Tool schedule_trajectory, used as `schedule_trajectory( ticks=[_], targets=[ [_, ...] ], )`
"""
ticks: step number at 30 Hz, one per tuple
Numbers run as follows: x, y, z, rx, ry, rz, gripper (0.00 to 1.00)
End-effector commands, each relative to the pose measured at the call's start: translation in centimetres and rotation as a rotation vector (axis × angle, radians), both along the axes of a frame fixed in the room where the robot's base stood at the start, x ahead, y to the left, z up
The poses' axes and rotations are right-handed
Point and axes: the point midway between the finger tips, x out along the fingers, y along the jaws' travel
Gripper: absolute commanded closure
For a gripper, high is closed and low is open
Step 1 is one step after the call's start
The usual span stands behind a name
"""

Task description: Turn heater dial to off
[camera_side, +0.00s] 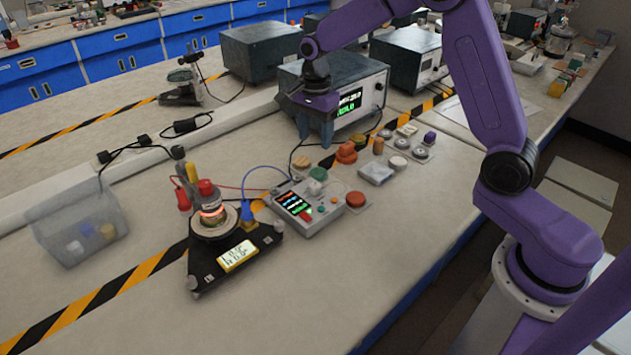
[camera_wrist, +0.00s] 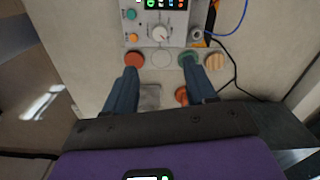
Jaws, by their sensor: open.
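The control box (camera_side: 300,208) with a lit display sits mid-table in the side view. Its panel (camera_wrist: 173,20) fills the top of the wrist view, with a pale round dial (camera_wrist: 160,33) carrying a pointer mark. I take this as the heater dial; its setting is too small to read. A heater (camera_side: 212,218) with a glowing orange ring stands on a black triangular base left of the box. My gripper (camera_side: 314,141) is open and empty, above the table behind the box. In the wrist view my gripper (camera_wrist: 160,70) has its fingers spread short of the dial.
A red button (camera_wrist: 134,59) and a green button (camera_wrist: 187,58) lie near the fingertips. Several knobs and switches, including an orange knob (camera_side: 346,152), stand behind the box. A grey instrument (camera_side: 345,92) is close behind my gripper. A blue cable (camera_side: 262,170) loops left of the box.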

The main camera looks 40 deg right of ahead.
Motion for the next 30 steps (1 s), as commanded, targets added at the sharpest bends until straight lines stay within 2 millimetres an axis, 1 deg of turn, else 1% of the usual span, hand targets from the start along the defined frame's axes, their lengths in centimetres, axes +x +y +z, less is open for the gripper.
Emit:
schedule_trajectory(
  ticks=[1,3,18,24,30],
  targets=[
    [-0.1,-0.1,-1.1,-0.001,0.006,-0.001,0.44],
    [-0.1,-0.1,-2.4,-0.001,0.006,0.0,0.44],
    [-0.1,0.0,-11.6,-0.001,0.005,0.001,0.44],
    [0.0,0.0,-13.8,0.0,0.001,0.001,0.44],
    [0.0,0.0,-14.6,0.0,-0.001,0.002,0.44]
  ],
)
